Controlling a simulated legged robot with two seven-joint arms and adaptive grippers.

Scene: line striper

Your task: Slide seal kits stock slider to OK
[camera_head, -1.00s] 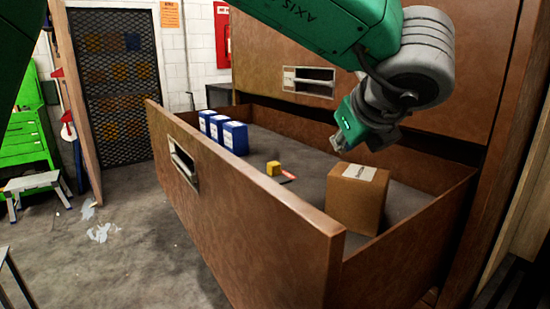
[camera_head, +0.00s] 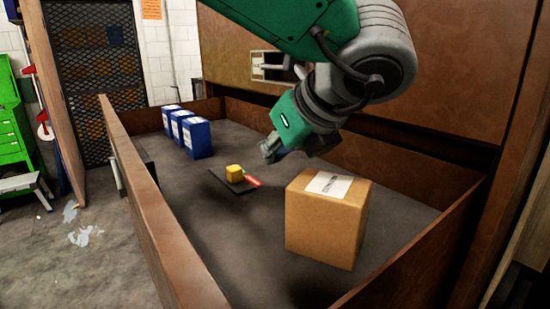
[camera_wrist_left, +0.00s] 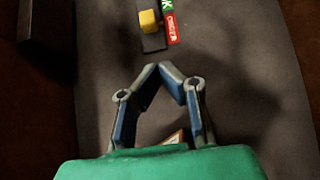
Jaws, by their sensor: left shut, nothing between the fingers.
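The stock slider is a yellow block (camera_head: 235,172) on a dark track plate (camera_head: 226,184) on the drawer floor. A red label (camera_head: 252,181) lies beside the track. In the left wrist view the yellow block (camera_wrist_left: 149,21) sits on the track next to the red label (camera_wrist_left: 173,30), which seems to read ORDER, and a green label (camera_wrist_left: 167,5) ending in K, cut off at the top. My left gripper (camera_head: 270,152) is above the drawer floor, to the right of the block and apart from it. Its fingertips (camera_wrist_left: 160,68) meet with nothing between them. My right gripper is not seen.
The open brown drawer (camera_head: 160,215) holds a cardboard box (camera_head: 325,222) at front right and several blue boxes (camera_head: 197,138) at back left. The drawer floor around the slider is clear. The cabinet front (camera_head: 440,70) rises behind the drawer.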

